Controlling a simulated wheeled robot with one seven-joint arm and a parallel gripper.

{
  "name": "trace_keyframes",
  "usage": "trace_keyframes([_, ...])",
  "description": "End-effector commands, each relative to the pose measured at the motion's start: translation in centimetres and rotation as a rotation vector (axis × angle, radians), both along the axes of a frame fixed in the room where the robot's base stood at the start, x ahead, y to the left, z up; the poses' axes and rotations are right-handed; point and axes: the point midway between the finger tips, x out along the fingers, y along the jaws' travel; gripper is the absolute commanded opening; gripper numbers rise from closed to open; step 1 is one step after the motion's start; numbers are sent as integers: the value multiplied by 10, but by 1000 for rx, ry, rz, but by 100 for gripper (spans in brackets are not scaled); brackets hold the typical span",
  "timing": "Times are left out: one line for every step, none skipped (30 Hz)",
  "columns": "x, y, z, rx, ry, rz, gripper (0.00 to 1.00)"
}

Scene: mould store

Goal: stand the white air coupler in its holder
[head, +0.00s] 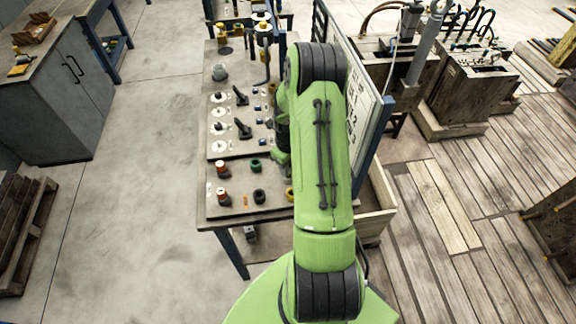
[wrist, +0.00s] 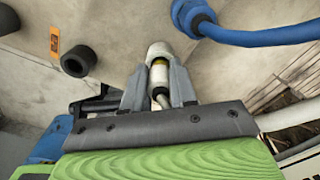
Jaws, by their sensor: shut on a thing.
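The white air coupler (wrist: 159,50) is between the two grey fingers of my gripper (wrist: 159,76) in the wrist view. It has a white end, a yellow band and a metal stem towards the palm. The gripper is shut on it. In the head view my green arm hides the fingers and the coupler. Ring-like holders stand on the bench, a black one (head: 259,196) and a green one (head: 255,165). In the wrist view a dark ring (wrist: 78,61) with an orange label (wrist: 54,42) lies left of the coupler, apart from it. I cannot tell which holder is the white coupler's.
Two orange-topped pieces (head: 223,197) (head: 222,168) stand at the bench's left edge. A board with black levers (head: 242,129) lies farther back. A white panel (head: 365,128) rises along the right side. A blue hose (wrist: 250,38) crosses the wrist view's upper right.

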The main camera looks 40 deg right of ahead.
Motion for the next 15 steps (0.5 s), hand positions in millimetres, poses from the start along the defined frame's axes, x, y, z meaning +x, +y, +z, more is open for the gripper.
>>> trace_keyframes([0,0,1,0,0,0,0])
trace_keyframes([0,0,1,0,0,0,0])
trace_keyframes([0,0,1,0,0,0,0])
trace_keyframes([0,0,1,0,0,0,0])
trace_keyframes([0,0,1,0,0,0,0])
trace_keyframes([0,0,0,0,0,0,0])
trace_keyframes([0,0,0,0,0,0,0])
trace_keyframes([0,0,-1,0,0,0,0])
trace_keyframes([0,0,-2,0,0,0,0])
trace_keyframes([0,0,-3,0,0,0,0])
trace_keyframes([0,0,-4,0,0,0,0])
trace_keyframes([0,0,-5,0,0,0,0])
trace_keyframes([0,0,-6,0,0,0,0])
trace_keyframes([0,0,-7,0,0,0,0])
trace_keyframes([0,0,-8,0,0,0,0])
